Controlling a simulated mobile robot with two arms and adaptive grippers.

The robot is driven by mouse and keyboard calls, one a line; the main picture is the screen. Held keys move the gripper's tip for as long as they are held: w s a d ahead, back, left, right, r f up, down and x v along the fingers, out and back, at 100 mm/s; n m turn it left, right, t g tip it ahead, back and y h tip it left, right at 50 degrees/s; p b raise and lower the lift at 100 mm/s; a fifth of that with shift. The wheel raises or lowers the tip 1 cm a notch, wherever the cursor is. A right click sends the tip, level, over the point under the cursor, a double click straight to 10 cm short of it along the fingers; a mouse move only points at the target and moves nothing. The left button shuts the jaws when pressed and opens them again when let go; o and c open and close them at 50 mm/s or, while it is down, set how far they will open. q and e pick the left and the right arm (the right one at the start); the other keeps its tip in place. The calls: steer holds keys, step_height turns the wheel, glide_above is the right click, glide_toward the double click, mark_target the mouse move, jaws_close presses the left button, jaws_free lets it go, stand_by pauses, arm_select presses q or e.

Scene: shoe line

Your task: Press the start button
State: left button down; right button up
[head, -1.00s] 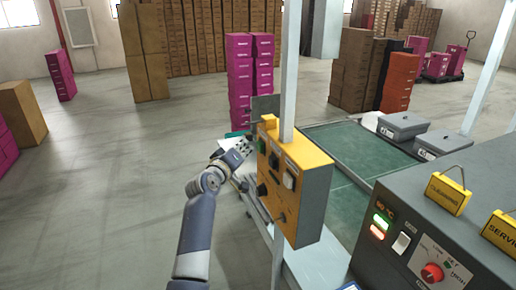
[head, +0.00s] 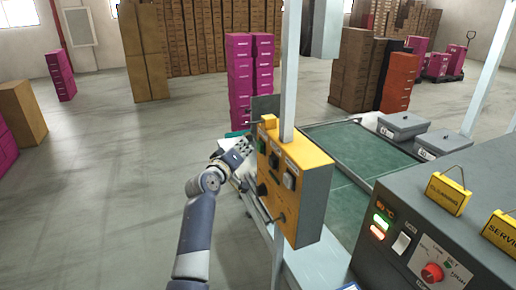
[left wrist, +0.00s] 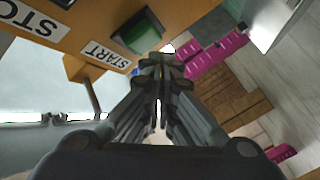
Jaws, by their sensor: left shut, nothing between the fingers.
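The green start button (head: 262,146) is on the yellow face of the control box (head: 312,172), on a post. In the left wrist view the green button (left wrist: 142,32) sits beside a label reading START (left wrist: 105,54), and a STOP label (left wrist: 34,19) is farther left. My left gripper (head: 248,143) is at the box's left edge, close to the button. In the left wrist view its fingertips (left wrist: 161,62) are together, empty, and appear just below and right of the button. I cannot tell whether they touch it. My right gripper is not in view.
A green conveyor bed (head: 350,145) with grey boxes (head: 403,125) lies behind the control box. A grey machine (head: 430,235) with switches and a red knob stands at the right. Pink boxes (head: 240,75) are stacked behind my gripper.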

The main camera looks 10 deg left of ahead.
arm_select(q)
steer(key=shift+w+d, duration=0.1)
steer(key=shift+d, duration=0.05)
steer(key=shift+w+d, duration=0.15)
steer(key=shift+d, duration=0.1)
